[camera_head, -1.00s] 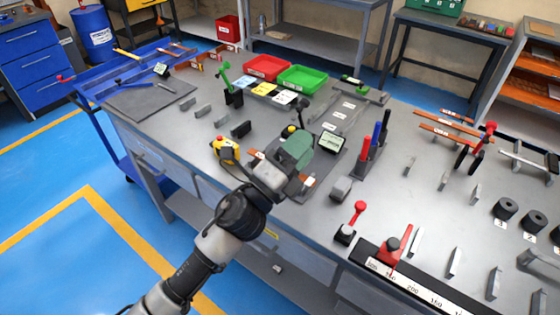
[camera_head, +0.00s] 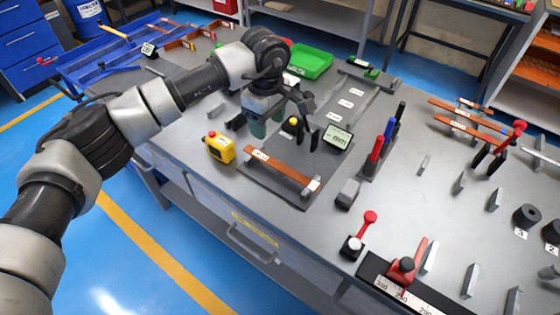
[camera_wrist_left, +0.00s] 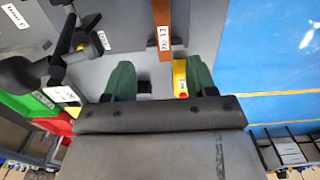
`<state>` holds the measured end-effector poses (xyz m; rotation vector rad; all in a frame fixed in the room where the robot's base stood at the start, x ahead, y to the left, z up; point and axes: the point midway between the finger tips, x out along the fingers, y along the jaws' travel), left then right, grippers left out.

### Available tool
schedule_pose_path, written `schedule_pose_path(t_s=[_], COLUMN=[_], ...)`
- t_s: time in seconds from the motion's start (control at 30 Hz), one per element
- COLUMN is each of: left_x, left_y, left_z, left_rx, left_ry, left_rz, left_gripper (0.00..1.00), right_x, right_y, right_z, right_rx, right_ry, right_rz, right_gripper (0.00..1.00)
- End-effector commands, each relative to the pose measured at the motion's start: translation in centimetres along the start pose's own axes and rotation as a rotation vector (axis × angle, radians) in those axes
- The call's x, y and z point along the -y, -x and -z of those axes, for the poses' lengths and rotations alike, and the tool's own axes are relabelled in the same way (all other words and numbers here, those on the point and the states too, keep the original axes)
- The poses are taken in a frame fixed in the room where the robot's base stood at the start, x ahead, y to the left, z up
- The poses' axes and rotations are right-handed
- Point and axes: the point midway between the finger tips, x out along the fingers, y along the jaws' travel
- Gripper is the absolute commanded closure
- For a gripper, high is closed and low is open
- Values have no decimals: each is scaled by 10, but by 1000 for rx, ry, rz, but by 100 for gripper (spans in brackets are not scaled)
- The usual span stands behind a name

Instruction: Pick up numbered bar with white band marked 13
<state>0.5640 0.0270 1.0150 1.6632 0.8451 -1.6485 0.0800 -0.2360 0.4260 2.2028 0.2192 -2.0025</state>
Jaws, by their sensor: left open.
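The copper-coloured bar marked 13 (camera_head: 284,168) lies across the dark plate of the bending station, with a white label near one end and a white band at the other. My left gripper (camera_head: 275,118) is open and empty, behind the labelled end in the head view. Its green fingers (camera_wrist_left: 161,76) sit on either side of the bar's line, with the bar's near end around fingertip level. Height above the bar is unclear. My right gripper is out of view.
A yellow box with a red button (camera_head: 219,148) stands left of the bar. A small display (camera_head: 338,137) and a holder with red, blue and black handles (camera_head: 376,150) stand to its right. A grey block (camera_head: 348,194) is near its banded end. More copper bars (camera_head: 463,125) lie at right.

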Motion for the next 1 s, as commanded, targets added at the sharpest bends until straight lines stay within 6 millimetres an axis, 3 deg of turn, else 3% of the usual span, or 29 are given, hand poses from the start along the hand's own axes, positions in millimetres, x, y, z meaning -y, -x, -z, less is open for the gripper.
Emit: schedule_pose_path(t_s=[0.2, 0.47, 0.7, 1.0], left_x=[1, 2, 6, 6], left_y=[-39, -59, -96, -103], left_z=[-2, -5, -12, -11], left_rx=[5, 6, 8, 6], left_ry=[0, -1, 1, 0], left_rz=[3, 2, 2, -1], left_gripper=[44, 44, 44, 44], right_x=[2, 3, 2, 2], right_y=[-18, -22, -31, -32], right_z=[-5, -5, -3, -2], right_rx=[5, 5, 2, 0], right_ry=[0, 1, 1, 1], right_rz=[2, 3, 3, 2], right_gripper=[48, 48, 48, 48])
